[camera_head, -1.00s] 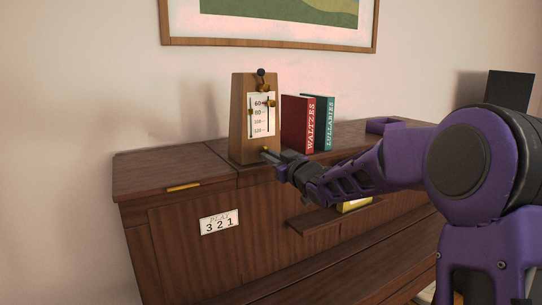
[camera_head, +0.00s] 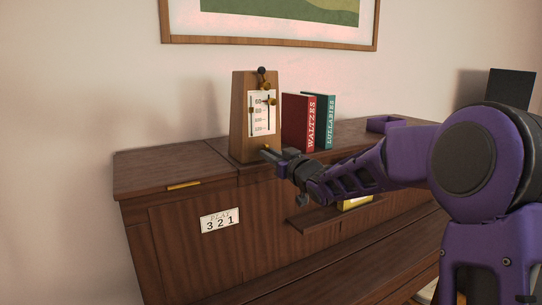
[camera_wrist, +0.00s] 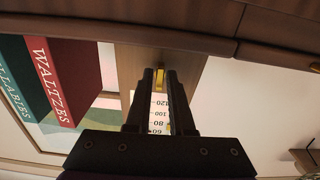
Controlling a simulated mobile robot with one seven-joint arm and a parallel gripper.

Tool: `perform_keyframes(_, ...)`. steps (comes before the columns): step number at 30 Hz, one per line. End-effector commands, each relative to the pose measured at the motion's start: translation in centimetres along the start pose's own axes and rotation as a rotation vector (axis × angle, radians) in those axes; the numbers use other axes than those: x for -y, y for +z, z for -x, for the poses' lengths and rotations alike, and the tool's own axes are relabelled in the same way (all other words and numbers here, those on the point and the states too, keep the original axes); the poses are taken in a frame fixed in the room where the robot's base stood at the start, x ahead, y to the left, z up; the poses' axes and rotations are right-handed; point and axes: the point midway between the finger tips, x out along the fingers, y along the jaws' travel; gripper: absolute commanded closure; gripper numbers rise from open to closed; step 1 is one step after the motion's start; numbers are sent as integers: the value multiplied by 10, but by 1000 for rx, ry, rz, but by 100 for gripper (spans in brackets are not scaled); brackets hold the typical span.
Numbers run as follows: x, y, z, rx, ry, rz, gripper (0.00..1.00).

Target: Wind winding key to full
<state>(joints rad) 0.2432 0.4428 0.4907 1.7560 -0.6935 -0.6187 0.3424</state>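The metronome (camera_head: 241,108) is a tapered wooden case with a white scale on its front. It stands upright on the piano's top. Its small brass winding key (camera_head: 266,147) is low on the front face. In the wrist view the key (camera_wrist: 159,76) shows upside down between my two dark fingertips. My gripper (camera_head: 264,152) reaches the metronome's foot from the right, and its fingers (camera_wrist: 160,78) straddle the key with a narrow gap. I cannot tell whether both fingers press on it. Part of the scale (camera_wrist: 158,112) shows between the fingers.
A red book, WALTZES (camera_head: 302,122), and a teal book, LULLABIES (camera_head: 326,120), stand just right of the metronome. The piano (camera_head: 172,172) carries a 321 card (camera_head: 220,221) and a shelf (camera_head: 305,222) below my wrist. A purple open box (camera_head: 384,124) is farther right. The left lid is clear.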

Motion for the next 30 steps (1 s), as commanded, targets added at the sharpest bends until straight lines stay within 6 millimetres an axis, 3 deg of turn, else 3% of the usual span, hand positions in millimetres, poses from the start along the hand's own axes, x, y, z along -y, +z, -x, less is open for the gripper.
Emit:
perform_keyframes(1, 0, 0, 0, 0, 0, 0, 68)
perform_keyframes(3, 0, 0, 0, 0, 0, 0, 57)
perform_keyframes(11, 0, 1, 0, 1, 0, 1, 57)
perform_keyframes(16, -1, 0, 12, 1, 2, 2, 57)
perform_keyframes(20, -1, 0, 36, 2, 4, 4, 57)
perform_keyframes(30, -1, 0, 120, 2, 4, 4, 57)
